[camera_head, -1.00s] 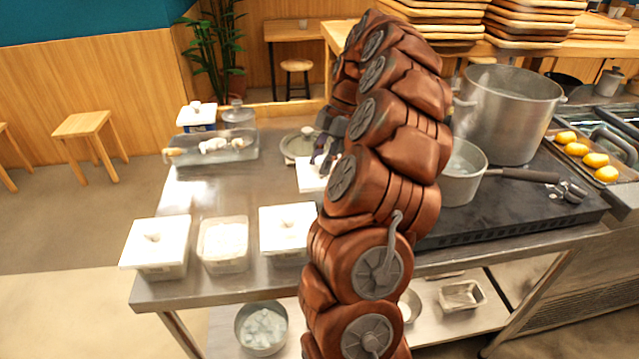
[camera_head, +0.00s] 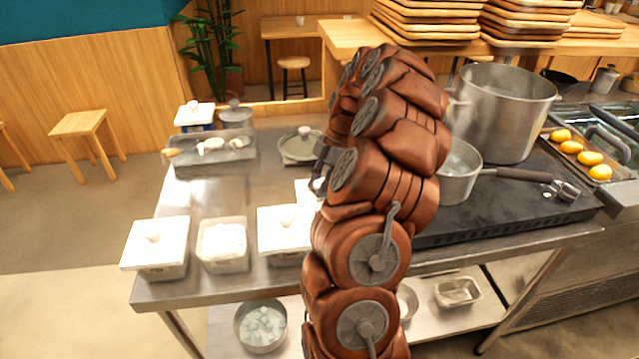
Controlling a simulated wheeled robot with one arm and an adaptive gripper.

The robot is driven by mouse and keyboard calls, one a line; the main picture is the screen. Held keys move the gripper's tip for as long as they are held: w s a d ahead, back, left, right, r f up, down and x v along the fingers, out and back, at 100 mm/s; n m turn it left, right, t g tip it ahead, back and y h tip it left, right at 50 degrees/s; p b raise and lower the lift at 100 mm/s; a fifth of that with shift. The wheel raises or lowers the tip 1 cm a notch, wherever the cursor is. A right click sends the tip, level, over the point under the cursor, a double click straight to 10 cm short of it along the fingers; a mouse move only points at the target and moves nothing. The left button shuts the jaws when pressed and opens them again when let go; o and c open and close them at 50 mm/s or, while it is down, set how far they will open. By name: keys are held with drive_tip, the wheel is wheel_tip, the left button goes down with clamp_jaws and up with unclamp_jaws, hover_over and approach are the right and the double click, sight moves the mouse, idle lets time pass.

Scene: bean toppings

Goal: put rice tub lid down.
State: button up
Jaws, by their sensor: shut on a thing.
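My gripper (camera_head: 317,181) shows only as a small dark part at the left edge of my brown arm, which hides most of it. It is shut on the white rice tub lid (camera_head: 305,192), of which only the left part shows. The lid is low over the steel table, behind the right lidded tub; I cannot tell whether it touches the tabletop. An open tub (camera_head: 223,255) with white contents, likely the rice, stands at the table's front edge between two lidded white tubs, left (camera_head: 155,255) and right (camera_head: 284,222).
A round pan with a glass lid (camera_head: 301,146) stands just behind the held lid. A saucepan (camera_head: 459,172) and a large pot (camera_head: 503,110) stand on the right. The steel table (camera_head: 235,195) is bare left of the lid.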

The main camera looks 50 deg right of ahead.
drive_tip(key=o, duration=1.1)
drive_tip(key=b+v, duration=0.1)
drive_tip(key=v, duration=1.1)
